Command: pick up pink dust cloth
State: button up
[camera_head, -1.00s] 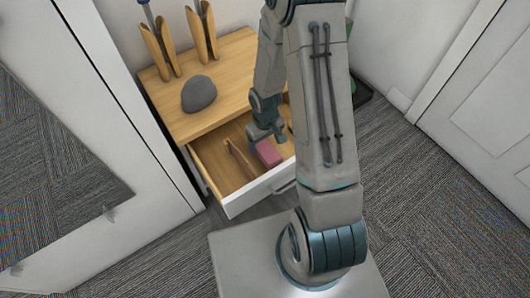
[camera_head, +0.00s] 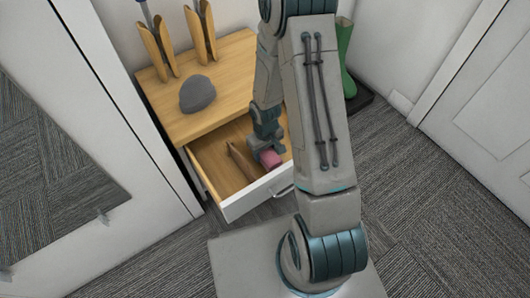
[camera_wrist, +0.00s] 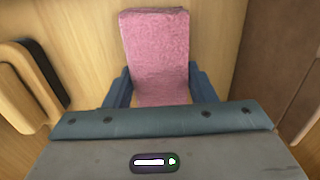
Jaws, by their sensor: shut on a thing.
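The pink dust cloth (camera_head: 270,158) is a small block-like shape inside the open drawer (camera_head: 212,176), near its front right. My gripper (camera_head: 264,148) reaches down into the drawer at the cloth. In the wrist view the pink cloth (camera_wrist: 157,58) stands between the two blue fingers of my gripper (camera_wrist: 156,88), one finger against each side, and the gripper is shut on it. The lower part of the cloth is hidden behind the gripper body. Whether the cloth touches the drawer floor cannot be told.
A brown flat item (camera_head: 243,160) lies in the drawer left of the cloth. A grey rounded object (camera_head: 197,94) and two wooden holders (camera_head: 157,47) stand on the cabinet top (camera_head: 180,124). Green boots (camera_head: 346,62) stand on a dark tray behind my arm. Carpet at right is clear.

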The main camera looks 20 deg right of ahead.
jog(key=shift+r, duration=0.1)
notch_tip(320, 180, up, 10)
jog(key=p, duration=0.4)
jog(key=shift+o, duration=0.4)
jog(key=shift+p, duration=0.4)
